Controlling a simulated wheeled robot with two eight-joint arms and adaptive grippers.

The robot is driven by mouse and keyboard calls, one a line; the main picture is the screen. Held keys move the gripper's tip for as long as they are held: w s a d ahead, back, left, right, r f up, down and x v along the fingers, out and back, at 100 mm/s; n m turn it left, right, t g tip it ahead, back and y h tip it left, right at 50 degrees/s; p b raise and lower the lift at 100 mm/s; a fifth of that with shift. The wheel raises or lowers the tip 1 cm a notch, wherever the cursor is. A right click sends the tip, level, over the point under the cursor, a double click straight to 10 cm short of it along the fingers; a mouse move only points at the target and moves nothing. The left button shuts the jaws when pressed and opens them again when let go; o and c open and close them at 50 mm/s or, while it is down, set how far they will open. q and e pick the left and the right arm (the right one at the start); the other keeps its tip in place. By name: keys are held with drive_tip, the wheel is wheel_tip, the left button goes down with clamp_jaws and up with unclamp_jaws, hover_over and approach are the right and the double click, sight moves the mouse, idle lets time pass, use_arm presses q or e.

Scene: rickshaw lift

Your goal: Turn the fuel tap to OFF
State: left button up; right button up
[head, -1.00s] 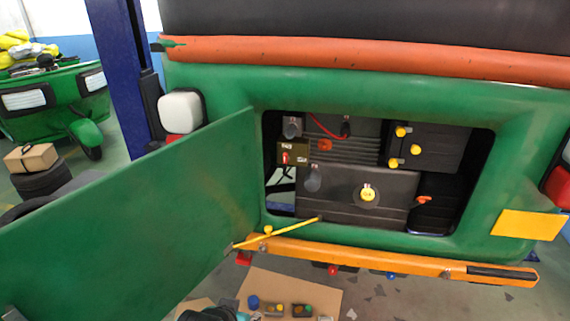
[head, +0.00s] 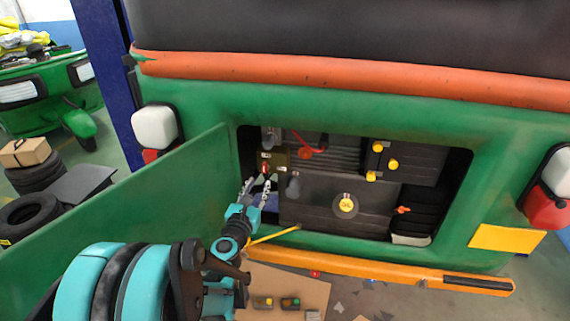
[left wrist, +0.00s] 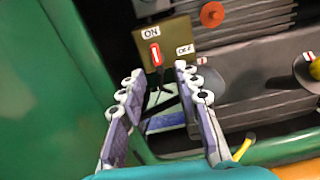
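The fuel tap's red lever (head: 265,168) sits on an olive plate (head: 279,160) at the left of the open rear compartment. In the left wrist view the red lever (left wrist: 156,54) stands upright, pointing to the ON label (left wrist: 151,33); the OFF label (left wrist: 184,50) is to its right. My left gripper (head: 258,187) is open and empty, just in front of and below the tap. In the left wrist view its fingers (left wrist: 158,76) spread either side below the lever, apart from it. My right gripper is in neither view.
The green hatch door (head: 150,200) hangs open left of my arm. A yellow rod (head: 275,235) runs by the opening's lower edge, above the orange bumper (head: 380,272).

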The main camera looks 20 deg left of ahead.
sight(264, 170)
use_arm(q)
drive_tip(key=shift+n, duration=0.4)
drive_tip(key=x, duration=0.2)
drive_tip(key=b+x, duration=0.1)
drive_tip(key=x, duration=0.5)
drive_tip(key=shift+s+a, duration=0.1)
drive_tip(key=shift+a, duration=0.15)
clamp_jaws()
